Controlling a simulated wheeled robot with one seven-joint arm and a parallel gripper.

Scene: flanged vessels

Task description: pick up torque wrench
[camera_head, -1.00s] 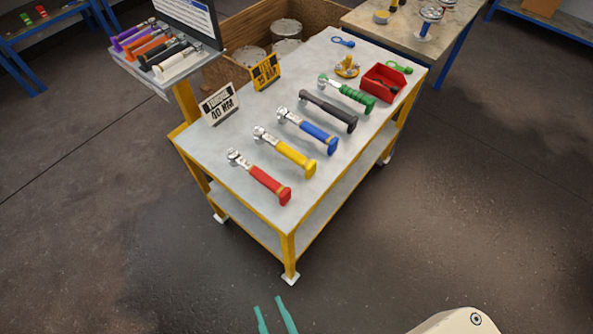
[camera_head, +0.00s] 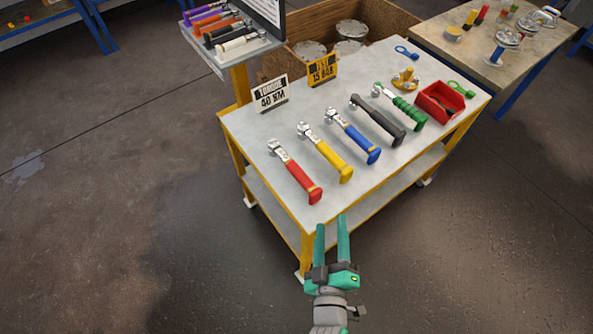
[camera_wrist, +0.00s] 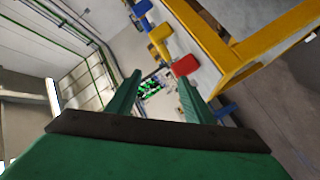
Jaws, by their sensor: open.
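Several torque wrenches lie in a row on the cart's grey top (camera_head: 245,130). From the front they are the red wrench (camera_head: 301,177), yellow wrench (camera_head: 328,157), blue wrench (camera_head: 356,139), black wrench (camera_head: 379,122) and green wrench (camera_head: 405,107). My gripper (camera_head: 332,221) is open and empty, in front of the cart's near corner, apart from the wrenches. In the wrist view, my gripper (camera_wrist: 158,88) shows two green fingers apart. Beyond them are the red handle end (camera_wrist: 186,65), the yellow one (camera_wrist: 160,33) and the blue one (camera_wrist: 143,9).
A white sign (camera_head: 270,93) and a yellow sign (camera_head: 323,69) stand at the back of the top. A red bin (camera_head: 438,105) and a yellow part (camera_head: 405,79) are at the right. A raised shelf (camera_head: 225,52) with more wrenches stands behind left. The foreground floor is open.

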